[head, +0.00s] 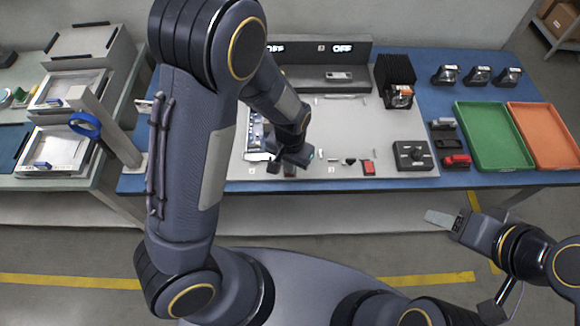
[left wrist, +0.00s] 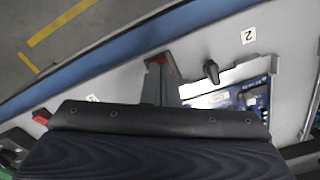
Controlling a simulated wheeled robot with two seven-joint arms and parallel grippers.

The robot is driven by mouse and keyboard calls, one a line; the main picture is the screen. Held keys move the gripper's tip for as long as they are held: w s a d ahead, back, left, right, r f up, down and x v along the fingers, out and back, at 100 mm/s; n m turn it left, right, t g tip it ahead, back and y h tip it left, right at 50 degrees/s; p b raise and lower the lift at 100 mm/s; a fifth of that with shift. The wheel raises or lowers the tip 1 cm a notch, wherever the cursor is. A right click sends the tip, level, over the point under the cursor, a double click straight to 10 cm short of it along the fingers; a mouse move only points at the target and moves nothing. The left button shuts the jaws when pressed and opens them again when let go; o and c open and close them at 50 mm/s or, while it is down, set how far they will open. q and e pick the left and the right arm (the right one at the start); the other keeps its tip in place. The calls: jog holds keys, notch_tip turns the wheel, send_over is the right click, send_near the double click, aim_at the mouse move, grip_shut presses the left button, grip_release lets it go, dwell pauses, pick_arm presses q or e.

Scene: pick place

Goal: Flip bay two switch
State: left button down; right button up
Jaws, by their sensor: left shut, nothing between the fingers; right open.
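Bay label 2 (left wrist: 248,36) shows in the left wrist view, on the light panel near its edge. A small black toggle switch (left wrist: 211,71) stands out of the panel close to it. My left gripper (head: 290,160) is over the panel's front part in the head view and hides what lies under it. In the left wrist view its shut fingers (left wrist: 160,82) are beside the toggle, apart from it in the picture, in front of a red part (left wrist: 163,60). My right gripper (head: 442,219) is open, away from the bench at the lower right.
An open bay with a circuit board (left wrist: 228,97) lies beside the toggle. A red switch (head: 369,167) and a black knob box (head: 412,154) are to the right. OFF displays (head: 342,48) stand at the back. Green (head: 497,160) and orange (head: 560,165) trays are far right.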

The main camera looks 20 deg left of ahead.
pick_arm(q)
jog(key=shift+f, duration=0.25)
notch_tip(320, 180, up, 7)
jog(key=p, duration=0.5)
jog(key=shift+r+p, duration=0.1)
jog(key=shift+p, duration=0.2)
dwell(0.5)
jog(key=s+a+r+n+t+h, duration=0.1)
jog(key=s+a+r+n+h, duration=0.15)
jog(key=r, duration=0.45)
jog(key=s+a+r+n+t+h, duration=0.1)
jog(key=s+a+r+h, duration=0.2)
jog(key=r, duration=0.5)
jog(key=s+a+r+t+y, duration=0.1)
jog(key=s+a+r, duration=0.1)
jog(key=s, duration=0.3)
jog(key=s+a+r+n+t, duration=0.1)
jog(key=s+r+t, duration=0.1)
jog(key=s, duration=0.4)
jog(key=shift+a+r+t+y, duration=0.3)
jog(key=shift+a+r+y, duration=0.05)
jog(key=shift+r, duration=0.05)
